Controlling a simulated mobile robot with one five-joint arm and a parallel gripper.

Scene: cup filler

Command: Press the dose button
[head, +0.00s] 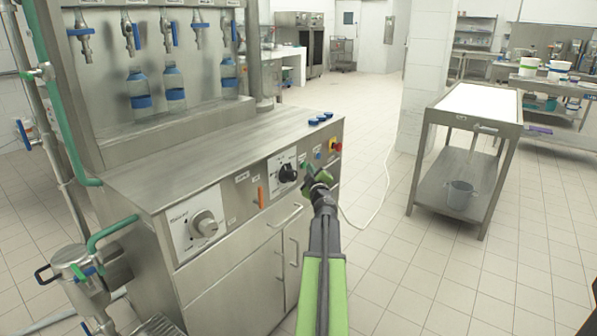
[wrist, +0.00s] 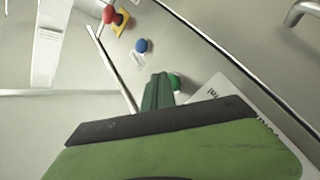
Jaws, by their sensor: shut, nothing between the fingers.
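Three buttons sit in a diagonal row on the steel front panel in the wrist view: a red button (wrist: 109,14) on a yellow plate, a blue button (wrist: 142,45) and a green button (wrist: 175,81). I cannot tell from the labels which is the dose button. My gripper (wrist: 158,92) is shut and empty, its green fingertips close beside the green button and partly covering it; contact cannot be told. In the head view my gripper (head: 309,169) is at the panel, right of a black knob (head: 288,173). The red button (head: 338,147) is farther right.
A large grey dial (head: 205,223) and an orange lever (head: 261,196) are on the same panel at left. Blue caps (head: 320,118) lie on the counter (head: 215,145). Bottles (head: 174,86) stand behind. A steel cart (head: 477,104) stands right, with open floor between.

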